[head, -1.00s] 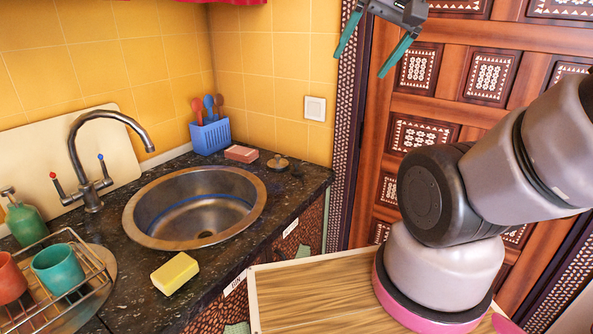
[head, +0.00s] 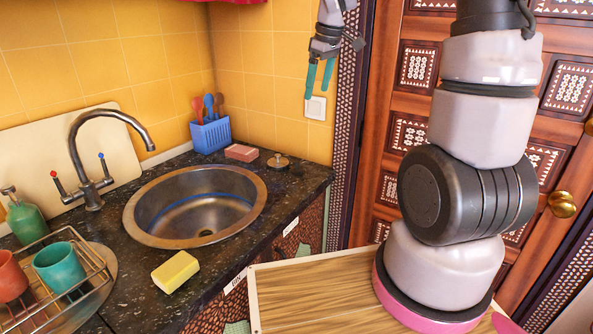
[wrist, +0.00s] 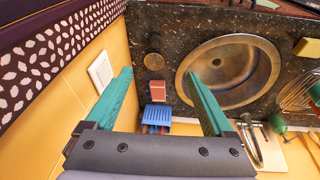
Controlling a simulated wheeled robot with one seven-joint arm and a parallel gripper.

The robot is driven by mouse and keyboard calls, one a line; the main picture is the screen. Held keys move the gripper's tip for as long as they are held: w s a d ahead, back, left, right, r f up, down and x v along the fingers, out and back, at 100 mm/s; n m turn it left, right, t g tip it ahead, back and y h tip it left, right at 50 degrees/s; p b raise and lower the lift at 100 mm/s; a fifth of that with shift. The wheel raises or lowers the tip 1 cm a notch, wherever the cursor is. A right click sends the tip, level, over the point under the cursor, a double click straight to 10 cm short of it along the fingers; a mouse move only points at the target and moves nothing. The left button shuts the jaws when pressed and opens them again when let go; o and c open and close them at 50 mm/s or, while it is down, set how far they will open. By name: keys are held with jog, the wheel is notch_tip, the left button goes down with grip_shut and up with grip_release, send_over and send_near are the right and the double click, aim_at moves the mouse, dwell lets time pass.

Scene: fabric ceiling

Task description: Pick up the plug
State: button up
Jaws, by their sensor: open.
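The plug (head: 278,161) is a small round brownish disc with a knob on top. It lies on the dark speckled counter, right of the sink near the back wall. It also shows in the wrist view (wrist: 154,62), seen between and beyond the fingertips. My gripper (head: 318,92) has two teal fingers, spread apart and empty, pointing down. It is in the air above the plug and to its right, in front of the light switch in the head view. In the wrist view my gripper (wrist: 157,74) shows nothing between its fingers but the scene below.
A pinkish-brown block (head: 241,153) and a blue utensil holder (head: 210,135) stand left of the plug. The metal sink (head: 255,207) is nearby, with a tall faucet (head: 75,150). A yellow sponge (head: 175,272) lies in front. The tiled wall and light switch (head: 316,108) are close behind.

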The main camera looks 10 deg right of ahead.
jog(key=w+a+f+n+g, duration=0.2)
jog(key=w+f+n, duration=0.5)
jog(key=f, duration=0.6)
send_over(297, 161)
jog(key=shift+n+g, duration=0.3)
jog(key=f, duration=0.9)
jog(key=shift+s+d+f, duration=0.2)
jog(key=shift+s, duration=0.15)
jog(key=shift+w+a+f, duration=0.15)
jog(key=shift+a+f, duration=0.05)
jog(key=shift+f, duration=1.35)
jog(key=shift+w+a+f, duration=0.1)
jog(key=shift+a+f, duration=0.05)
jog(key=shift+f, duration=1.35)
grip_shut()
